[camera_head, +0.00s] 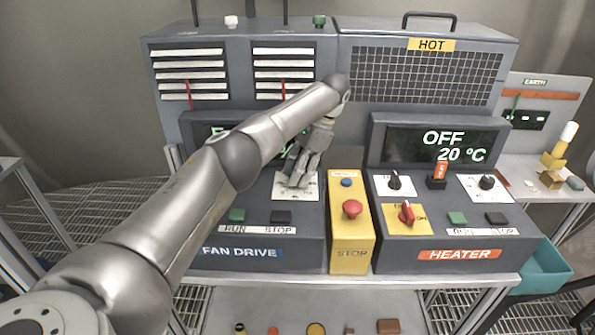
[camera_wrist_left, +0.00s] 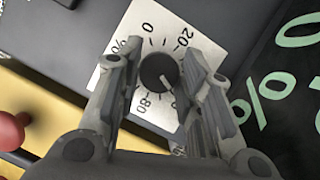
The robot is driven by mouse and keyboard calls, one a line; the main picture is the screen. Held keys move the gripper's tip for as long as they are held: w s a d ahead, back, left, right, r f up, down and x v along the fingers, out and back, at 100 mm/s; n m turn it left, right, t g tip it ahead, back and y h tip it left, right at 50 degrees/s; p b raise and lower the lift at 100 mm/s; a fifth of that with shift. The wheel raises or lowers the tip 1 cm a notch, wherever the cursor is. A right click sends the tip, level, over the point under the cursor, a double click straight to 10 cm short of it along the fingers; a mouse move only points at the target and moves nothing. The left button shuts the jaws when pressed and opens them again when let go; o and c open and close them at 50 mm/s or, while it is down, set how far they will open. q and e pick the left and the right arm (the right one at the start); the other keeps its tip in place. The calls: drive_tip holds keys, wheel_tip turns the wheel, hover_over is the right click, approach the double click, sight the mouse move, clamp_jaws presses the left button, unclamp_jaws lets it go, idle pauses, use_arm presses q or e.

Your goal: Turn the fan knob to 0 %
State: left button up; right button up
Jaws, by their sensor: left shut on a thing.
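The fan knob (camera_wrist_left: 157,72) is a round black knob on a white dial plate (camera_wrist_left: 147,22) marked 0, 20 and 80, among others. A pale mark on the knob points toward the lower part of the wrist picture, beside the 80. My left gripper (camera_head: 298,178) reaches down onto this plate on the fan drive panel (camera_head: 305,237). In the left wrist view its fingers (camera_wrist_left: 158,62) stand on either side of the knob, shut on it. My forearm and gripper hide the knob and much of the fan display (camera_head: 217,128) in the head view. My right gripper is out of view.
A yellow stop box (camera_head: 350,235) with a red button (camera_head: 352,208) stands right of the fan panel. The heater panel (camera_head: 405,248) has several knobs and reads OFF, 20 °C. Green and black buttons sit in front of the fan dial.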

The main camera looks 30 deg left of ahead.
use_arm(q)
drive_tip(key=shift+n+h, duration=0.3)
drive_tip(key=shift+n, duration=0.5)
drive_tip(key=o, duration=1)
drive_tip(key=shift+o, duration=0.2)
drive_tip(key=shift+r, duration=0.1)
wheel_tip(320, 180, up, 10)
idle(0.4)
